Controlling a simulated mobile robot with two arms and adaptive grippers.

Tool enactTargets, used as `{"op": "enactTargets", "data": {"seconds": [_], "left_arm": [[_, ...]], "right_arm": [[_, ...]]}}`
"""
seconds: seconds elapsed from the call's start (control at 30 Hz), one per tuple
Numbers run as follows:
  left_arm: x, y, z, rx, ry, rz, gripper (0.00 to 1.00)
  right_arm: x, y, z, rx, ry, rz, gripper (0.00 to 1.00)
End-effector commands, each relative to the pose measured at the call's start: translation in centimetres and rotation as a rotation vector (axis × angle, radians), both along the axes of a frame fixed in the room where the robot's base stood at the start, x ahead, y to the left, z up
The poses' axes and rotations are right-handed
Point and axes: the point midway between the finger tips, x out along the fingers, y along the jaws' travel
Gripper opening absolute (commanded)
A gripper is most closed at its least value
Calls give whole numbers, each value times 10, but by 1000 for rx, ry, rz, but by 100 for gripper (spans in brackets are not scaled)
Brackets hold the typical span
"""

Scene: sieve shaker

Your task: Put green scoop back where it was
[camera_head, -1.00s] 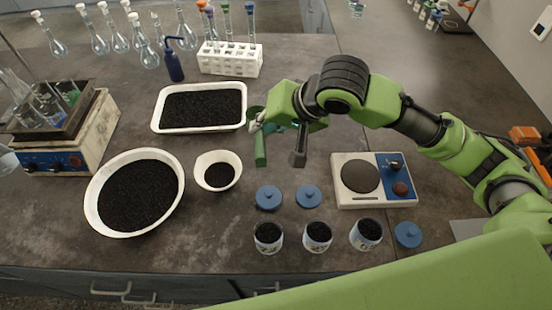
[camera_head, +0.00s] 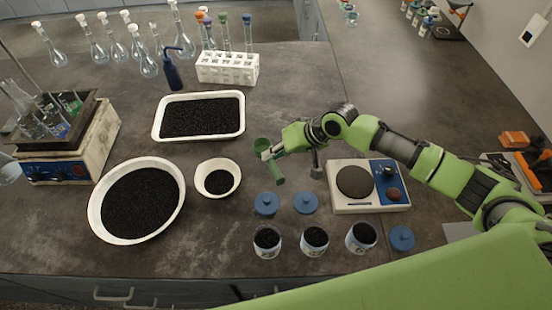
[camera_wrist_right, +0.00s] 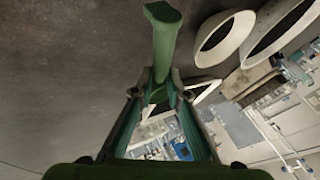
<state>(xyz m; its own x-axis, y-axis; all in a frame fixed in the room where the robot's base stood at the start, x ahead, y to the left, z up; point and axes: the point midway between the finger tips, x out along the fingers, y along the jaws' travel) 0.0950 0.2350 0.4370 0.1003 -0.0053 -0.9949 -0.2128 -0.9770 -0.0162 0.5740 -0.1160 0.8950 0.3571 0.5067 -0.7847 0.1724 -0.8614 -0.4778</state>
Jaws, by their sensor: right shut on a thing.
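The green scoop is in my right gripper (camera_head: 272,154), which is shut on it above the bench. In the head view, the scoop's green handle (camera_head: 276,175) points down from the fingers, and its small round cup (camera_head: 261,144) is at the upper left of them. In the right wrist view, the handle (camera_wrist_right: 163,40) sticks out beyond the fingertips (camera_wrist_right: 155,88). The gripper is to the right of the small white bowl (camera_head: 218,178) and above the blue lids. My left gripper is not in view.
A white tray (camera_head: 157,128) and a large white bowl (camera_head: 95,210) hold black grains. Blue lids (camera_head: 266,204) and filled jars (camera_head: 267,242) are near the front. A hot plate (camera_head: 345,204) stands right. A tube rack (camera_head: 228,68) is behind. Bare bench lies behind the gripper.

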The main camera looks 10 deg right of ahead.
Motion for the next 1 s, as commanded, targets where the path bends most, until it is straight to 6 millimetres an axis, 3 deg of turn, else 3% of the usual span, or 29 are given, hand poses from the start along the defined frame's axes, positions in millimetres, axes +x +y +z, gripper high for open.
{"op": "enactTargets", "data": {"seconds": [0.4,0.77,0.8,0.83,1.0], "left_arm": [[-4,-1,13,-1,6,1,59],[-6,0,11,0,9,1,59],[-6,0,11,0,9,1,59],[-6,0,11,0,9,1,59],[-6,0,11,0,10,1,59]], "right_arm": [[7,-10,-41,1,4,0,0],[8,-9,-48,2,1,0,0],[8,-10,-48,1,2,1,23],[8,-9,-48,1,2,1,31],[8,-10,-48,1,2,1,32]]}}
